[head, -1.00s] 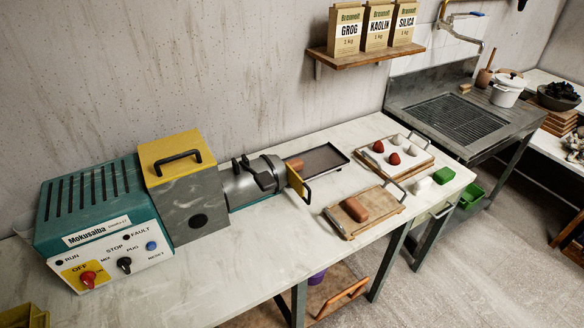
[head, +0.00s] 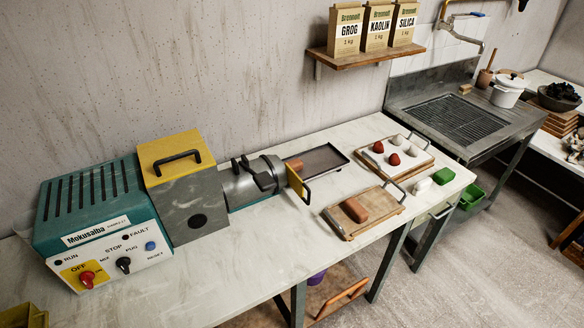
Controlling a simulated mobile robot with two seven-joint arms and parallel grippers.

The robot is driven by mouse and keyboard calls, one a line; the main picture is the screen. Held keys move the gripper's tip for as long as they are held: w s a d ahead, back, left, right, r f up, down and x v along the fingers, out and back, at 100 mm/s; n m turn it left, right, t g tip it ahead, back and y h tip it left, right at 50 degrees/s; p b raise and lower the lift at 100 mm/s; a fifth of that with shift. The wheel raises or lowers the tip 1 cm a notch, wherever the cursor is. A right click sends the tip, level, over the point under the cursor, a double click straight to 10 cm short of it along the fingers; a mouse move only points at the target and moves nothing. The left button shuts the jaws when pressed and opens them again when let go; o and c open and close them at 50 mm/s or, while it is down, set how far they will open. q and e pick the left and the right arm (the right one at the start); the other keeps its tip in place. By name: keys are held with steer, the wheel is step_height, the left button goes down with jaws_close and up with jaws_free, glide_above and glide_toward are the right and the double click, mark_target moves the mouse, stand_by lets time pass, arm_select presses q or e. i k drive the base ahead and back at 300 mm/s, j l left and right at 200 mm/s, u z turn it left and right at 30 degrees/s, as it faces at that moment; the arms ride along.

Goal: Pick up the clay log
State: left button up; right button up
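A brown-orange clay log (head: 355,210) lies on a wooden board with a wire handle (head: 379,207), near the front edge of the worktable. Another piece of similar brown clay (head: 295,164) shows at the mouth of the grey metal extruder (head: 255,178), at the near end of a dark tray (head: 322,159). Neither of my grippers is in the head view, so their state does not show.
A teal control box (head: 95,210) and a yellow-lidded hopper (head: 178,160) fill the table's left. Bare tabletop (head: 270,240) runs along the front.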

mark_target(297, 165)
steer(key=i+l, duration=0.1)
steer(key=l, duration=0.2)
steer(key=i+l, duration=0.25)
steer(key=l, duration=0.3)
steer(key=i+l+u, duration=0.1)
steer(key=l, duration=0.25)
steer(key=i+l+u, duration=0.15)
steer(key=l, duration=0.15)
steer(key=l+u, duration=0.1)
steer(key=l, duration=0.25)
steer(key=i, duration=0.05)
